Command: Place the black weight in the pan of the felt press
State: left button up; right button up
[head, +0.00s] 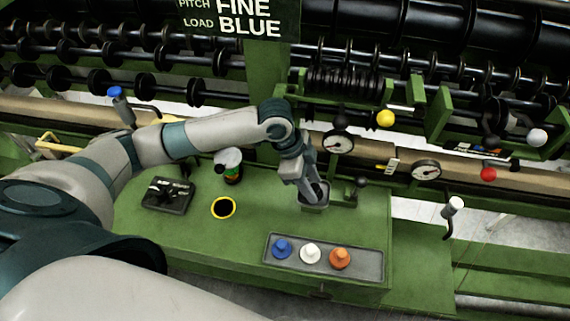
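My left gripper (312,192) reaches down into a small dark square pan (315,207) on the green bench. Its fingertips are low inside the pan and mostly hidden by the gripper body, so I cannot tell whether they are open or shut. I cannot make out the black weight; something dark shows around the fingertips, but it may be only the pan's inside. A grey tray (368,267) at the front holds a blue weight (281,248), a white weight (310,253) and an orange weight (340,258). My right gripper is out of view.
A black box (168,195), a yellow-rimmed black disc (223,208) and a white-topped bottle (230,166) stand left of the pan. A black-knobbed lever (360,182) stands close to its right. Dials (338,142) and spool rows are behind. Bare green bench lies left of the tray.

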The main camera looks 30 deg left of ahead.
aim_at(312, 185)
pick_arm(q)
jog(key=b+v, duration=0.1)
jog(key=v, duration=0.3)
jog(key=shift+a+r, duration=0.15)
jog(key=shift+a, duration=0.05)
jog(key=s+a+b, duration=0.3)
jog(key=a, duration=0.8)
jog(key=shift+s+a+r, duration=0.2)
jog(key=shift+a, duration=0.05)
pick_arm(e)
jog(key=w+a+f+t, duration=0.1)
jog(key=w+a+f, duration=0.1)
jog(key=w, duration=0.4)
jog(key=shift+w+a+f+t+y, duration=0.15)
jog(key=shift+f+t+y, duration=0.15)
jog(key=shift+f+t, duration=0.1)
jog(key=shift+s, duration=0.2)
pick_arm(q)
jog(key=shift+c, duration=0.6)
